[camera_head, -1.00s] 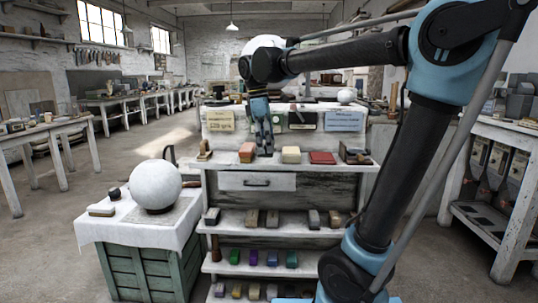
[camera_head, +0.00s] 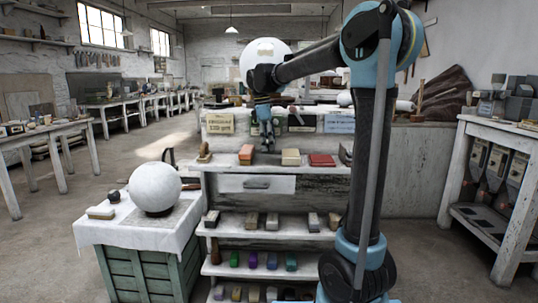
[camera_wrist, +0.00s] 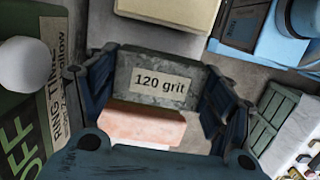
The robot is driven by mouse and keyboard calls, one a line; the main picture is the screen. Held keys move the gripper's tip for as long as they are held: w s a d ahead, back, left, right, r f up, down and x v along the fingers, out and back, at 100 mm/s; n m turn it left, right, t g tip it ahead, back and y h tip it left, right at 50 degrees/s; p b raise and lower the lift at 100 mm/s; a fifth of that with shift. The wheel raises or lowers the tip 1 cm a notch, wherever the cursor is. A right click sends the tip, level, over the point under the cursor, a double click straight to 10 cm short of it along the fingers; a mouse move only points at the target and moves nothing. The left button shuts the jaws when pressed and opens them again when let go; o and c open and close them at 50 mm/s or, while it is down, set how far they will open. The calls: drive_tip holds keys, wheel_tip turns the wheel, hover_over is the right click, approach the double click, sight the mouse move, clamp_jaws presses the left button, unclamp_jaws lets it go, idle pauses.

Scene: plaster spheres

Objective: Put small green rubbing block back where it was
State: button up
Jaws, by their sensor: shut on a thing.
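My gripper (camera_head: 266,133) points down over the table top of the shelf unit, between the orange block (camera_head: 246,154) and the cream block (camera_head: 291,157). In the wrist view my gripper (camera_wrist: 160,90) is shut on a grey, mottled block (camera_wrist: 160,62) with a "120 grit" label; I cannot clearly see green on it. The fingers hide part of the held block. Several small coloured blocks, a green one (camera_head: 291,263) among them, stand on a lower shelf.
A red block (camera_head: 321,160) lies right of the cream one. A white sphere (camera_head: 155,187) and a pale block (camera_head: 100,213) rest on the cloth-covered green crate (camera_head: 147,270) at left. Cards (camera_head: 339,122) stand behind the table top.

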sight(269, 151)
drive_tip(key=shift+w+f, duration=0.15)
drive_tip(key=shift+f, duration=1.8)
drive_tip(key=shift+w+f, duration=0.2)
drive_tip(key=shift+w, duration=0.05)
drive_tip(key=o, duration=0.8)
drive_tip(key=shift+o, duration=0.2)
drive_tip(key=r, duration=0.4)
drive_tip(key=a+r, duration=0.1)
drive_tip(key=r, duration=0.7)
drive_tip(key=shift+a, duration=0.4)
